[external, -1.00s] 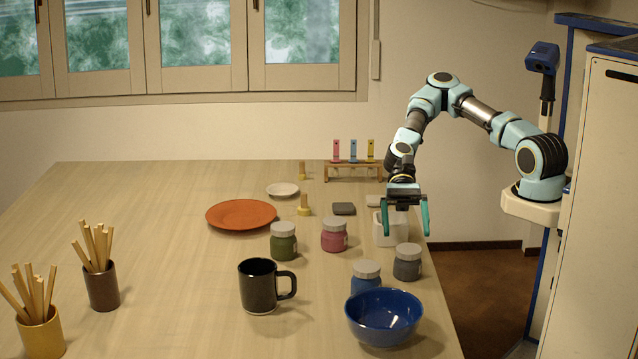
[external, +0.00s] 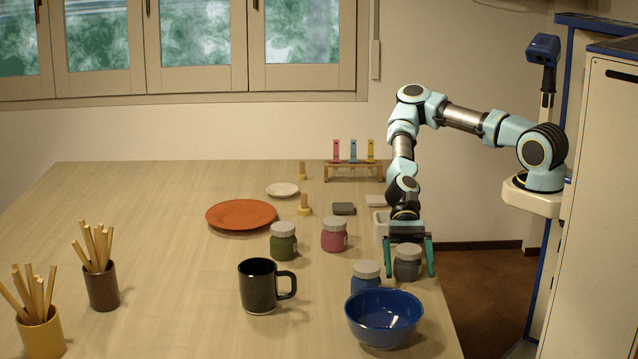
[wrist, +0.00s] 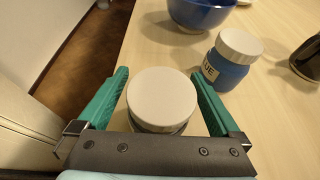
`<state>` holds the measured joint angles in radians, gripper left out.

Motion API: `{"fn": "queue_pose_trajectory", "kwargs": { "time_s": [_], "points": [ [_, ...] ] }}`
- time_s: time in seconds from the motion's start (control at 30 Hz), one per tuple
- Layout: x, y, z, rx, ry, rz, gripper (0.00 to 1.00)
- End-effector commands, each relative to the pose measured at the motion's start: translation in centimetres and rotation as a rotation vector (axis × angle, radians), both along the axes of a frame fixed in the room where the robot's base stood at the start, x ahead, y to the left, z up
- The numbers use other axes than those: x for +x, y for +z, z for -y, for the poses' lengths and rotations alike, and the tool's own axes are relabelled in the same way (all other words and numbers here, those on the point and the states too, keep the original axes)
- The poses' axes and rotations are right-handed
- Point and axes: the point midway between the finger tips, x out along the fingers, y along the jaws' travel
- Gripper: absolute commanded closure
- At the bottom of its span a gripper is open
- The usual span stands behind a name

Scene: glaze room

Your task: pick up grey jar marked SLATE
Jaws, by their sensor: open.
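The grey jar (external: 407,266) with a pale grey lid stands upright near the table's right edge. Its label cannot be read in these views. My gripper (external: 409,272) is lowered over it with its green fingers open, one on each side of the jar. In the wrist view the jar's lid (wrist: 162,98) lies between the two open fingers (wrist: 162,92), with a visible gap on each side. The jar's body is mostly hidden under its lid there.
A blue jar (wrist: 228,68) stands close beside the grey jar, with a blue bowl (external: 384,322) in front. A pink jar (external: 334,237), a green jar (external: 283,244) and a black mug (external: 259,288) stand to the left. The table's right edge is near.

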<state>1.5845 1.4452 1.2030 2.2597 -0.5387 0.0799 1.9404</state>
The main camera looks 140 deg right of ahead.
Motion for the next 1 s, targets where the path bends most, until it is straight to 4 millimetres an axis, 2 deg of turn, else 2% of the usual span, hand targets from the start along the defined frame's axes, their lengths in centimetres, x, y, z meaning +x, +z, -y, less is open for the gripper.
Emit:
{"fn": "queue_pose_trajectory", "kwargs": {
  "time_s": [0.2,1.0],
  "points": [
    [0.05,-0.06,-0.01,0.0,-0.001,0.0,0.0],
    [0.03,-0.03,0.01,0.0,-0.001,0.0,0.9]
  ]
}}
